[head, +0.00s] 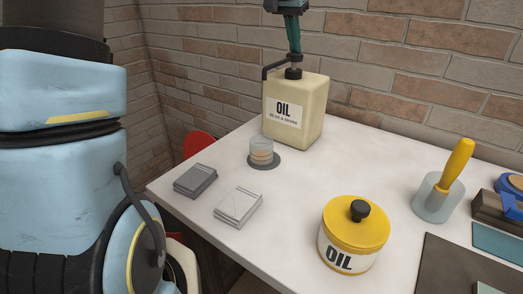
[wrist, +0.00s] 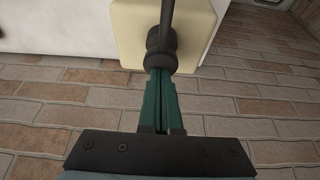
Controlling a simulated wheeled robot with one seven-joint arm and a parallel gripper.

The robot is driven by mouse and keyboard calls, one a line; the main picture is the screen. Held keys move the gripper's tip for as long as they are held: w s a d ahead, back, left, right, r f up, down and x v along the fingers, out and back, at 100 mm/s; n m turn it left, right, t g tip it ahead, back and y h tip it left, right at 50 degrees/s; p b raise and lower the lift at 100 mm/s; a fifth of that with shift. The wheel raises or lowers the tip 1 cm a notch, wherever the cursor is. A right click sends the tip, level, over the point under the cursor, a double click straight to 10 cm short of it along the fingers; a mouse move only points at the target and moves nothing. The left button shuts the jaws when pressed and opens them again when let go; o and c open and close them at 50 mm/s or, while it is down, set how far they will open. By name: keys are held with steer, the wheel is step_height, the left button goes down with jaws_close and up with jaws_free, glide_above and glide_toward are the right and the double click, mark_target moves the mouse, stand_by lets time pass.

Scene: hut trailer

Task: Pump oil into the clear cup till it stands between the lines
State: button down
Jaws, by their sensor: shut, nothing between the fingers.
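A cream oil jug (head: 313,108) with an OIL label stands at the back of the white table. Its black pump (head: 293,73) has a spout bent over to the left, above the clear cup (head: 261,146). The cup stands upright on a dark round pad (head: 277,161). An orange-tan band shows low in it; its level against any lines is too small to tell. My gripper (head: 295,62) is shut and empty, its green fingers pointing down at the pump's top. In the wrist view my gripper (wrist: 160,74) meets the pump collar (wrist: 161,50); I cannot tell if they touch.
A yellow-lidded OIL tin (head: 350,250) stands at the front. Grey (head: 195,181) and pale (head: 238,206) flat blocks lie left of it. A yellow-handled tool sits in a clear holder (head: 434,203) at right. The brick wall (head: 400,65) is close behind the jug.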

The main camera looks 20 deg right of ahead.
steer(key=shift+r+p, duration=1.5)
steer(key=shift+r, duration=0.5)
steer(key=shift+f, duration=0.2)
steer(key=shift+f+b, duration=1.85)
steer(key=shift+f, duration=0.85)
steer(key=shift+r, duration=0.3)
steer(key=shift+r+p, duration=2.35)
steer(key=shift+r, duration=0.25)
steer(key=shift+f, duration=0.2)
